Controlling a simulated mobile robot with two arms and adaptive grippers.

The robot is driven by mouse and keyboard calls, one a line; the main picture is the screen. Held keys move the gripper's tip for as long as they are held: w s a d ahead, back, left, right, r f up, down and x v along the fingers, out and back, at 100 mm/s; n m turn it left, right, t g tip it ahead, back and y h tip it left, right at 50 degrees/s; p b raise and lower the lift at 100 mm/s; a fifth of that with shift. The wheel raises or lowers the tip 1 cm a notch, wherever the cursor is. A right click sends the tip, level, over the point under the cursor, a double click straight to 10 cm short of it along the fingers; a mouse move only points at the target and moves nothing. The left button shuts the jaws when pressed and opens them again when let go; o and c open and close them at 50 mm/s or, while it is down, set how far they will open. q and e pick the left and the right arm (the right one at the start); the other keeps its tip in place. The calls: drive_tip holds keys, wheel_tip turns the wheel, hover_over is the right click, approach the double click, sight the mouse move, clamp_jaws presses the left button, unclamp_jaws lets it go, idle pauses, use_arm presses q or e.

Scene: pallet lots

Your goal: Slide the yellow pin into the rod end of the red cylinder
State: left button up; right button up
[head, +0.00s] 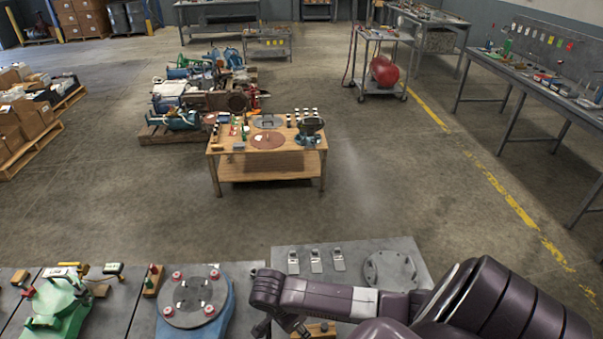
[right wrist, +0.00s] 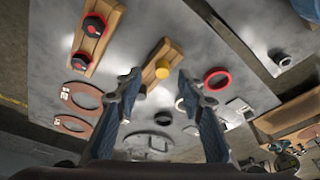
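The yellow pin shows in the right wrist view as a round yellow end (right wrist: 162,69) on a wooden block (right wrist: 168,52). My right gripper (right wrist: 158,80) is open, its two blue fingers apart, with the yellow end between the fingertips in the picture. No contact shows, and the height gap cannot be told. In the head view my right gripper (head: 281,327) is low over the near grey table, beside a wooden block (head: 318,330). I cannot pick out the red cylinder or its rod end for certain. My left gripper is not in view.
In the right wrist view a red ring (right wrist: 217,77) lies near the block, and another wooden block holds black-and-red knobs (right wrist: 93,26). The head view shows a blue fixture with a round plate (head: 195,296), a green fixture (head: 57,303) and a wooden table (head: 225,155) beyond open floor.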

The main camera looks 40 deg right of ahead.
drive_tip(key=shift+x, duration=1.9)
drive_tip(key=shift+w+d, duration=0.1)
drive_tip(key=shift+w, duration=0.05)
drive_tip(key=shift+c, duration=0.6)
clamp_jaws()
